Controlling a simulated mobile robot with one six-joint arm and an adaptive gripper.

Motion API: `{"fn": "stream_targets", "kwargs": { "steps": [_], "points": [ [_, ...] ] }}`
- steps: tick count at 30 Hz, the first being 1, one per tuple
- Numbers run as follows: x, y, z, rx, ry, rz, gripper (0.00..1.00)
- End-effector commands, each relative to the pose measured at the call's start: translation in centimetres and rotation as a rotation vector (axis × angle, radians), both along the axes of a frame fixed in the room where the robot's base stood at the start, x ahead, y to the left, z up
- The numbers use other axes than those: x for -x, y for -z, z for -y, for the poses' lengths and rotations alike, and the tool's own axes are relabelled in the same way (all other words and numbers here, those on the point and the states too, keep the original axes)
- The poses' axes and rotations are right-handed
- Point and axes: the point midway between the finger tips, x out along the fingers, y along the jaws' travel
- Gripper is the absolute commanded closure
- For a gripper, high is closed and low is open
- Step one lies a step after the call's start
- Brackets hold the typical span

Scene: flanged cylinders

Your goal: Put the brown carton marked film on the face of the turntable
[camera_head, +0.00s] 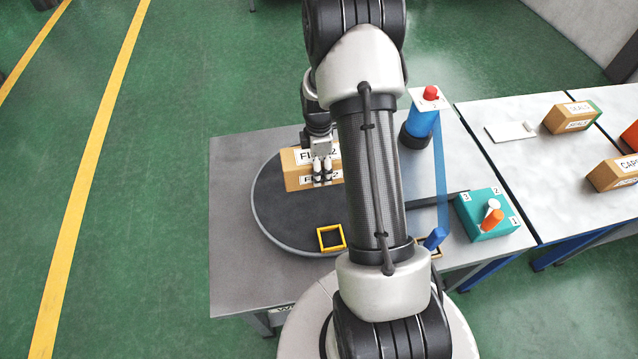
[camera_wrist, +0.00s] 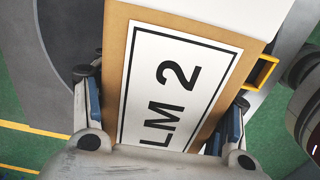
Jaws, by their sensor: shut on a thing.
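A brown carton (camera_head: 297,171) with white labels is at the far part of the round dark turntable (camera_head: 277,221). Its label is partly covered by my fingers in the head view; the wrist view shows "LM 2" on the carton (camera_wrist: 175,88). My gripper (camera_head: 322,172) is shut on the carton, with one finger pad on either side of it in the wrist view. The carton looks level. I cannot tell whether its underside touches the turntable face. My arm hides the right part of the turntable.
A yellow square frame (camera_head: 331,238) lies on the turntable's near part. A blue cylinder with a red knob (camera_head: 431,93) and a teal box with levers (camera_head: 486,213) stand to the right. Other cartons (camera_head: 570,117) sit on the white table (camera_head: 520,170).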

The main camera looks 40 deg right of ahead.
Motion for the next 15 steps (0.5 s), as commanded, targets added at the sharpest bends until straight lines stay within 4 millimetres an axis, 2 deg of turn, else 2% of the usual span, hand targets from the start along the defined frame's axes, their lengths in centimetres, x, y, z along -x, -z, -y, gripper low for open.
{"fn": "stream_targets", "kwargs": {
  "steps": [1, 3, 11, 15],
  "points": [
    [-0.1, 1.1, 0.0, 0.0, 0.0, 0.001, 0.83],
    [-0.1, 2.1, 0.0, 0.001, 0.0, 0.002, 0.83],
    [-0.1, 3.6, 0.0, 0.001, 0.0, 0.003, 0.83],
    [-0.1, 5.5, 0.0, 0.001, 0.0, 0.002, 0.83]
  ]
}}
